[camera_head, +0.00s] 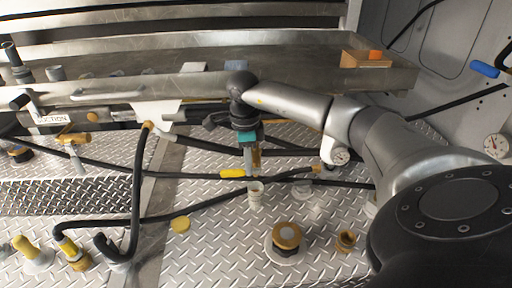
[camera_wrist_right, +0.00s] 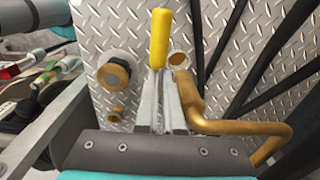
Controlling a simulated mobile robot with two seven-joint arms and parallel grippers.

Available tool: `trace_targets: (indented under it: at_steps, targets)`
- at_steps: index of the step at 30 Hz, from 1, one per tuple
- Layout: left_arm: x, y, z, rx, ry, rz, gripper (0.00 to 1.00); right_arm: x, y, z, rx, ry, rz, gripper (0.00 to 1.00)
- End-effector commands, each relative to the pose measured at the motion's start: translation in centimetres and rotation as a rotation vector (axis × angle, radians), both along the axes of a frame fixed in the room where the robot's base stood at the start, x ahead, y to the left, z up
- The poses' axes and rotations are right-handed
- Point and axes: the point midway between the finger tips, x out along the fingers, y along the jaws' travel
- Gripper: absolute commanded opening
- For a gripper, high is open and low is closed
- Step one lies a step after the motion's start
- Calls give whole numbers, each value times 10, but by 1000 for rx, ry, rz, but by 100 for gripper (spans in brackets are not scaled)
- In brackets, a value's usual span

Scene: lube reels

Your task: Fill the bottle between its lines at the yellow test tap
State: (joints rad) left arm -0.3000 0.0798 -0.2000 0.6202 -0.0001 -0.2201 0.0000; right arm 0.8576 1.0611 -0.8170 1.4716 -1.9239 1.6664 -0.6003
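The yellow tap handle (camera_head: 232,174) points left from the brass tap (camera_head: 257,159). In the wrist view the handle (camera_wrist_right: 160,38) lies just beyond my fingertips, and the bent brass tap pipe (camera_wrist_right: 235,127) runs to the right. My right gripper (camera_head: 249,168) points down at the handle's right end. Its two fingers (camera_wrist_right: 160,75) are close together; whether they clamp the handle's end is unclear. My left gripper is out of view.
Black hoses (camera_head: 200,209) cross the diamond-plate deck (camera_head: 210,250). A brass-capped fitting (camera_head: 286,237) and a smaller brass one (camera_head: 345,240) stand to the right. A steel tray (camera_head: 300,68) with an orange-topped box (camera_head: 367,59) runs behind.

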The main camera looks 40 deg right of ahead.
Motion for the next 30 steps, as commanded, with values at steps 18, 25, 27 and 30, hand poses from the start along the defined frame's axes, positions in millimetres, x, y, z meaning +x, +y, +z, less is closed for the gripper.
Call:
trace_targets:
  at_steps: [18, 25, 27, 30]
  targets:
    - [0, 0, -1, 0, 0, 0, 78, 1, 2, -1, 5, -2, 3, 40]
    - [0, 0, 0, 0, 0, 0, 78, 2, 1, 15, 3, -6, 1, 40]
    - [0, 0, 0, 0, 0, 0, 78, 2, 2, 28, 3, -7, 2, 40]
    - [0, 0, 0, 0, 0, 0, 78, 3, 2, 52, 3, -9, 3, 40]
